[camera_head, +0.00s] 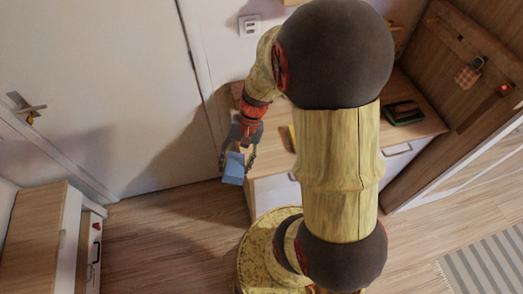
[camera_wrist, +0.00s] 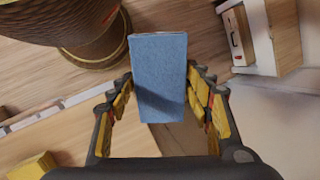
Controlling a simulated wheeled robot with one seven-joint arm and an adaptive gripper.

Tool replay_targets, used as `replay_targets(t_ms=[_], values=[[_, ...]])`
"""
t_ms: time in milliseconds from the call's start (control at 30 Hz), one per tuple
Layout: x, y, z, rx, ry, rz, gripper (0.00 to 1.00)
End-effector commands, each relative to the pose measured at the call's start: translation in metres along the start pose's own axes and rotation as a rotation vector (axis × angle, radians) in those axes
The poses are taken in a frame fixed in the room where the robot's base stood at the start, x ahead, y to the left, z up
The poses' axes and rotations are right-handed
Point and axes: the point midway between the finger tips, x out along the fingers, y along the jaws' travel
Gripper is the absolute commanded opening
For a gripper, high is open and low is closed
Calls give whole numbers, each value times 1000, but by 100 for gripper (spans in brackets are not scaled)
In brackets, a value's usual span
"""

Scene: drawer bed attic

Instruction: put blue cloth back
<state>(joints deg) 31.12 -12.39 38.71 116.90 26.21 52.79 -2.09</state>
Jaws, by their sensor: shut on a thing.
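The blue cloth (camera_wrist: 158,75) looks like a folded blue block in the wrist view, between the two fingers of my gripper (camera_wrist: 165,100). In the head view the blue cloth (camera_head: 233,168) hangs at the lower end of my gripper (camera_head: 238,152), left of the wooden-topped cabinet and above the floor. My gripper is shut on the cloth. My arm hides part of the cabinet top and its front.
The cabinet (camera_head: 418,125) has a dark tray-like item (camera_head: 403,113) on top. A yellow object (camera_wrist: 35,166) shows in the wrist view. A low drawer unit (camera_head: 42,235) stands at lower left, near a white door (camera_head: 100,90). Open floor (camera_head: 165,230) lies between.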

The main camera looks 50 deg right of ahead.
Motion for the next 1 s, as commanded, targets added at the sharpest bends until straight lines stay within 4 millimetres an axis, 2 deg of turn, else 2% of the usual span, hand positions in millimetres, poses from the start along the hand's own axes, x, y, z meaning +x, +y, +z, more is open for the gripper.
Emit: replay_targets(t_ms=[33,100,200,300,400,533,633,1000], values=[[-13,26,-2,-43,51,61,31],[-31,65,-6,-104,113,141,31],[-57,111,-12,-174,183,225,31],[-78,141,-17,-222,224,273,30],[-94,160,-20,-254,251,301,30],[-104,171,-22,-277,266,318,30],[-103,169,-28,-287,268,322,30],[-64,114,-83,-289,266,322,31]])
